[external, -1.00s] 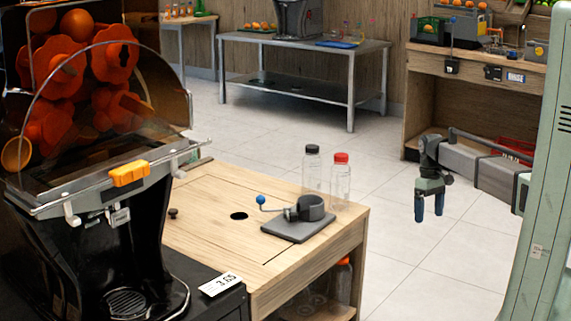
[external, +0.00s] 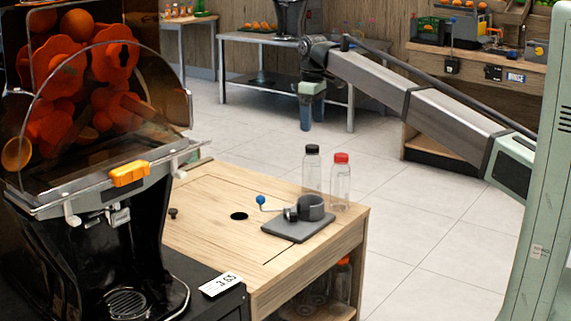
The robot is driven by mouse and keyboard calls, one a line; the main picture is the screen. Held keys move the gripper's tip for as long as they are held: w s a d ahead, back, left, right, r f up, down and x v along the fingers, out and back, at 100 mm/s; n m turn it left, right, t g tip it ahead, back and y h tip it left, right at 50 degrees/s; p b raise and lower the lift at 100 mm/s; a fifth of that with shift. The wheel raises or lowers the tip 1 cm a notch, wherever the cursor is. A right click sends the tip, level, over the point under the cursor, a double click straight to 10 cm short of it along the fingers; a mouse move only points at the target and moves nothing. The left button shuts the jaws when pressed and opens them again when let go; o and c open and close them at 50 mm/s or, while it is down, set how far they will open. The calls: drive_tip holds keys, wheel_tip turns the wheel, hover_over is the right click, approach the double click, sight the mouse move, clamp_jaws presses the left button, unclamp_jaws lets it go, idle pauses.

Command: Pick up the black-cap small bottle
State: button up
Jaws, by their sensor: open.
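The black-cap small bottle (external: 311,170) is clear and stands upright on the wooden table, near its far right corner. A similar clear bottle with a red cap (external: 340,182) stands just to its right. My gripper (external: 306,124) points down, with its blue fingers above and slightly left of the black cap in the picture. It touches neither bottle. The gap between the fingers is hard to see from this side, and nothing shows in them.
A grey stand with a round holder and blue-knobbed lever (external: 300,222) sits on the wooden table (external: 200,235) in front of the bottles. The orange juicer (external: 95,180) fills the left. A metal table (external: 235,60) stands behind.

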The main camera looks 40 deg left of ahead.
sight(313, 160)
wheel_tip(313, 160, down, 13)
drive_tip(key=shift+w+d+f, duration=0.1)
drive_tip(key=shift+w, duration=0.05)
drive_tip(key=c, duration=1.1)
idle(0.3)
